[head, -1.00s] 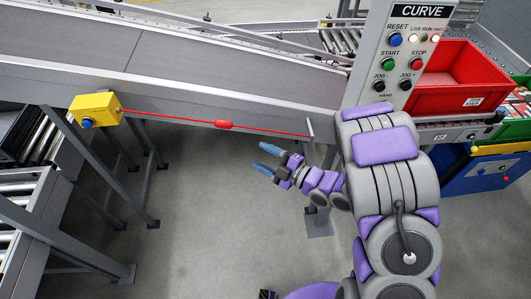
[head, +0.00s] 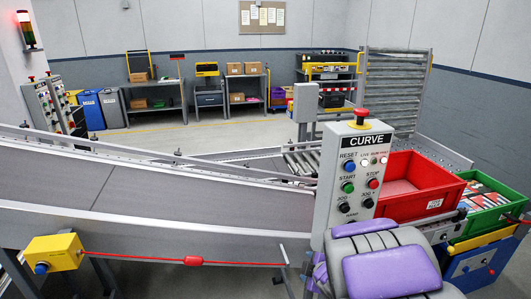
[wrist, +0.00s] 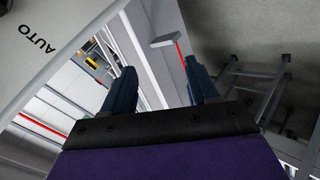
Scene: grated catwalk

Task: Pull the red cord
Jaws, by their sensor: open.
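The red cord (head: 240,264) runs along the side of the grey conveyor, from a yellow switch box (head: 55,253) on the left to a small grey bracket (head: 285,256). A red tag (head: 193,260) sits on it. My gripper (wrist: 160,86) shows only in the wrist view, with its two blue fingers apart and nothing between them. Beyond the fingers, a short red strip (wrist: 179,47) meets a grey plate; it looks like the cord's end at the bracket, but I cannot be sure. In the head view only my purple arm shows, right of the bracket.
The control box (head: 355,180) marked CURVE, with a red mushroom button (head: 361,115), stands just behind my arm. A red bin (head: 415,185) and a green bin (head: 485,210) are to the right. The conveyor (head: 150,200) fills the left. Benches (head: 155,95) stand far back.

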